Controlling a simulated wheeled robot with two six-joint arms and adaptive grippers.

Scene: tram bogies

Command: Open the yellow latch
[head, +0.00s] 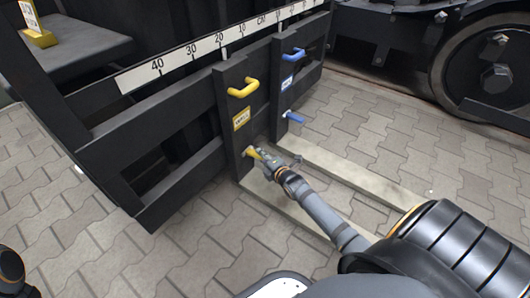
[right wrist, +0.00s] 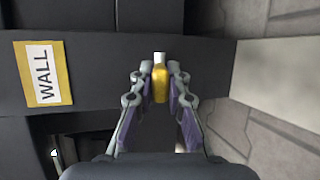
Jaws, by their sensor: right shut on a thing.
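The yellow latch (head: 248,152) is a small knob low on a dark upright post of the black frame. In the right wrist view the yellow latch (right wrist: 160,84) has a pale tip and sits between the two fingers. My right gripper (head: 259,155) reaches it from the front right and is shut on it; the wrist view shows the fingers of my right gripper (right wrist: 160,80) on both sides. A yellow label (head: 241,118) above the latch reads "WALL" in the wrist view (right wrist: 42,74). A yellow handle (head: 243,88) is higher on the same post. My left gripper is out of view.
A second post to the right carries a blue handle (head: 293,54), a blue label and a blue latch (head: 294,117). A white scale (head: 190,52) runs along the top rail. Pale beams (head: 345,170) lie on the paving. A large wheel (head: 490,75) stands at the right.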

